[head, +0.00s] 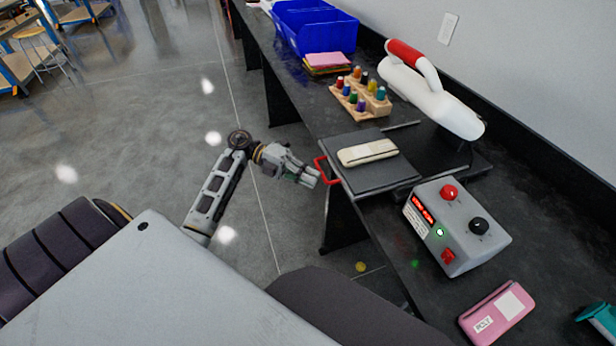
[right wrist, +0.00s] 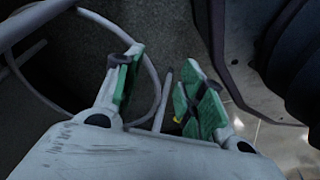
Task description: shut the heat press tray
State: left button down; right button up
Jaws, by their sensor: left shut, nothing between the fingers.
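The heat press tray (head: 366,179) is a dark flat slab sticking out from under the white heat press (head: 432,95) past the counter's edge. A cream folded cloth-like item (head: 367,153) lies on it. The tray's red handle (head: 324,168) faces left. My left gripper (head: 313,178) is shut and empty, its tips close beside the handle on its outer side; I cannot tell whether they touch. My right gripper (right wrist: 162,65) shows only in the right wrist view, with its green-padded fingers apart and nothing between them.
A grey control box (head: 456,228) with knobs stands in front of the tray. A pink pouch (head: 496,313) lies nearer. Behind the tray are a wooden rack of small bottles (head: 359,103), paper pads (head: 328,62) and a blue bin (head: 315,28). The floor left of the counter is open.

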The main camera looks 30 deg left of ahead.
aim_at(357, 164)
pick_arm(q)
jog(key=shift+w+d, duration=0.3)
jog(key=shift+w, duration=0.1)
jog(key=w+d, duration=0.2)
jog(key=w, duration=0.1)
jog(key=w+d+b, duration=0.1)
jog(key=w+d, duration=0.1)
jog(key=w, duration=0.1)
jog(key=w+d, duration=0.3)
jog(key=shift+w+d, duration=0.1)
jog(key=shift+w, duration=0.05)
jog(key=shift+w+d, duration=0.45)
jog(key=shift+w, duration=0.1)
jog(key=shift+w+d+b, duration=0.15)
jog(key=shift+w+b, duration=0.1)
jog(key=shift+b, duration=0.05)
pick_arm(e)
jog(key=r, duration=0.1)
jog(key=w+a+r, duration=0.1)
jog(key=r, duration=0.1)
jog(key=a+r, duration=0.1)
jog(key=shift+w+r, duration=0.15)
jog(key=shift+w, duration=0.25)
pick_arm(q)
jog(key=shift+r, duration=0.1)
pick_arm(e)
jog(key=shift+r, duration=0.1)
jog(key=shift+w, duration=0.25)
